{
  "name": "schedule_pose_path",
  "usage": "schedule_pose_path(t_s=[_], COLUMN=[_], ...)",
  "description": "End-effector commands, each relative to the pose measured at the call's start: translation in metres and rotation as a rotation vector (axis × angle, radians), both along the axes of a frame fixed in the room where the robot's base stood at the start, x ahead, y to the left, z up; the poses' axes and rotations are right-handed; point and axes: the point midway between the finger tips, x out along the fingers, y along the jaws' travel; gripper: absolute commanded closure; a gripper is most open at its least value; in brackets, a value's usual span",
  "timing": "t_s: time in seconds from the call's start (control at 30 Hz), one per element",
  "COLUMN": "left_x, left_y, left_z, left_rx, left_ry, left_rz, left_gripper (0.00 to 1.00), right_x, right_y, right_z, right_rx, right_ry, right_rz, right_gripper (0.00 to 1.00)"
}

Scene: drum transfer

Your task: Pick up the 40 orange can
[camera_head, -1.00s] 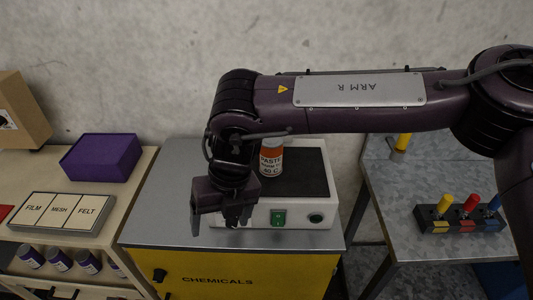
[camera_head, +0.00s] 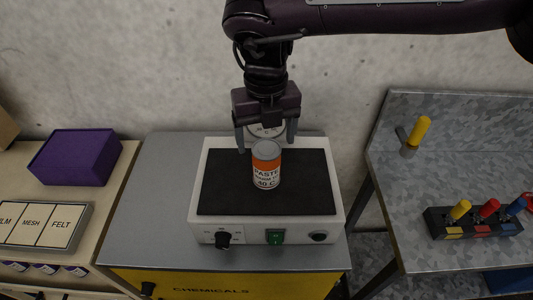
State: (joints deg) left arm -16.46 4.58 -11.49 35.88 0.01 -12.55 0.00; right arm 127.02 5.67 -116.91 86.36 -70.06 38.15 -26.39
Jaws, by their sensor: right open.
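The orange and white can (camera_head: 266,172), labelled PASTE and 40 C, stands upright on the black top of a white hot plate (camera_head: 212,231). My right gripper (camera_head: 266,146) points down, its two fingers spread apart. It hangs above and behind the can, with the fingertips near the height of the can's lid in the picture. Whether a finger touches the can cannot be told. A round pale labelled thing shows behind the can between the fingers, partly hidden. My left gripper is out of view.
The hot plate stands on a grey-topped yellow CHEMICALS cabinet (camera_head: 135,225). At left are a purple box (camera_head: 75,158) and a tray of FILM, MESH and FELT (camera_head: 45,226). At right, a metal table (camera_head: 440,180) holds a yellow-handled tool (camera_head: 419,130) and a rack of coloured handles (camera_head: 470,222).

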Motion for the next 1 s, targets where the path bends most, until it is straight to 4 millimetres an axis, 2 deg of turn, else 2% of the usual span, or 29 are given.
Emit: schedule_pose_path(t_s=[0.1,0.23,0.33,0.5,0.73,0.77,1.0], left_x=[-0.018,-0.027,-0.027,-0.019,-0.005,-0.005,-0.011], left_y=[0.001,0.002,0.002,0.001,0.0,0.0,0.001], left_z=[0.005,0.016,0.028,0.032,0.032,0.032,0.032], left_rx=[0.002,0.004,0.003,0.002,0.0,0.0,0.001], left_ry=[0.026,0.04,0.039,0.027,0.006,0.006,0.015], left_rz=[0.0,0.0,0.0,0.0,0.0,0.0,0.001], left_gripper=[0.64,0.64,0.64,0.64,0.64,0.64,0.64], right_x=[-0.001,-0.003,-0.004,-0.003,-0.003,-0.003,-0.003], right_y=[0.0,-0.001,-0.002,-0.001,-0.001,-0.001,-0.001], right_z=[-0.013,-0.026,-0.042,-0.063,-0.067,-0.067,-0.066], right_rx=[-0.001,0.0,-0.001,-0.001,0.0,0.0,0.0], right_ry=[0.003,0.004,0.005,0.002,-0.001,-0.001,0.0], right_rz=[0.001,0.002,0.002,0.002,0.001,0.001,0.001], right_gripper=[0.21,0.21,0.21,0.21,0.21,0.22,0.54])
